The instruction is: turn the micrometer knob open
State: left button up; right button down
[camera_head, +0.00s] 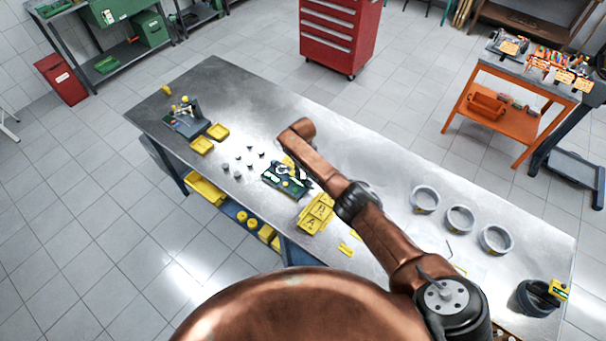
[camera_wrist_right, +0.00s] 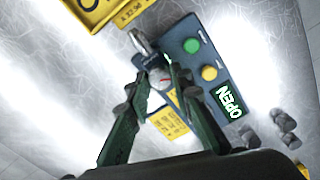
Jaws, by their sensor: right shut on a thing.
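My right gripper (camera_wrist_right: 161,78) is shut on the round grey micrometer knob (camera_wrist_right: 158,79), with a fingertip on either side. In the head view the right gripper (camera_head: 291,174) is at the station, its contact too small to make out. My left gripper is not in view.
Yellow lettered trays (camera_head: 317,213) lie close beside the station. Several small grey parts (camera_head: 238,165) stand to its left. Grey rings (camera_head: 460,219) stand on the right of the bench. The bench's back middle is clear.

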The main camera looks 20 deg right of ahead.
aim_at(303, 176)
jog(key=shift+w+a+r, duration=0.1)
jog(key=shift+w+r, duration=0.05)
jog(key=c, duration=1.7)
grip_release()
notch_tip(303, 176, up, 12)
jog(key=shift+f, duration=0.1)
